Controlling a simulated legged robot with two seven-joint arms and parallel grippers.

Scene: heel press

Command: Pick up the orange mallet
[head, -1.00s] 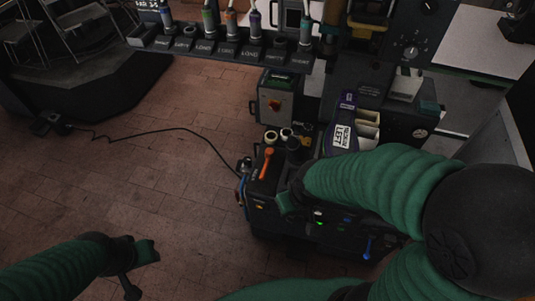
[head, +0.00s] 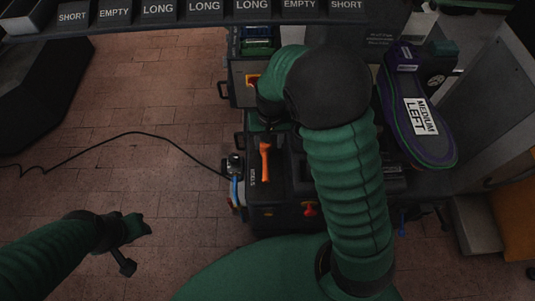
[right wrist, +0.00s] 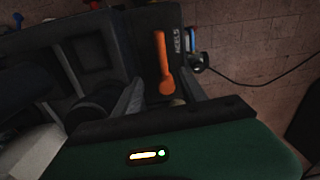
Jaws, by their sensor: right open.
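The orange mallet (head: 264,162) stands out against the dark top of the bench unit, beside the label HEELS. It also shows in the right wrist view (right wrist: 162,62), between the two dark fingers of my right gripper (right wrist: 161,88). In the head view my right gripper (head: 268,120) is just beyond the mallet, partly hidden by its own wrist. It is open and empty. I cannot tell its exact height over the mallet. My left gripper (head: 128,243) hangs over the floor at lower left, far from the mallet; its jaw state is unclear.
A purple and green insole labelled MEDIUM LEFT (head: 420,115) is on the right. A labelled rack (head: 205,12) crosses the top. A black cable (head: 130,135) runs over the brick floor (head: 120,180), which is otherwise clear on the left.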

